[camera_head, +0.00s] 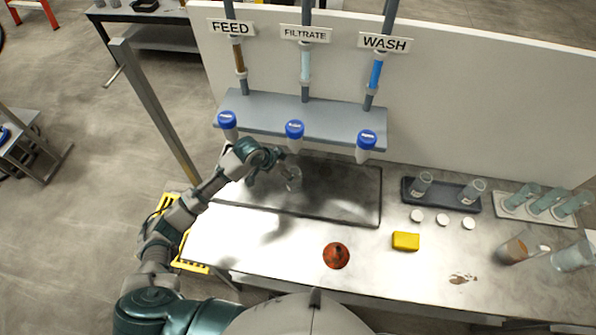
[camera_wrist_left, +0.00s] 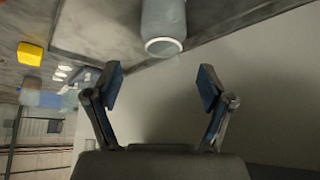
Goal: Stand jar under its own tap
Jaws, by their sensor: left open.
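A clear jar (camera_head: 293,181) is at the tray (camera_head: 345,210) below the middle tap (camera_head: 294,130), under the FILTRATE sign (camera_head: 306,34). The FEED tap (camera_head: 228,120) is to its left and the WASH tap (camera_head: 366,142) to its right. My left gripper (camera_head: 277,166) is open beside the jar, at its upper left. In the left wrist view, the jar (camera_wrist_left: 163,22) is beyond the open, empty fingers (camera_wrist_left: 161,86), apart from them. I cannot tell how exactly the jar lines up with a tap. My right gripper is not in view.
A dark rack (camera_head: 441,202) holds two jars on the right, near several white caps (camera_head: 442,219). A yellow sponge (camera_head: 405,241) and an orange-red object (camera_head: 336,255) lie in front. More glassware stands far right. The shelf with taps overhangs the tray.

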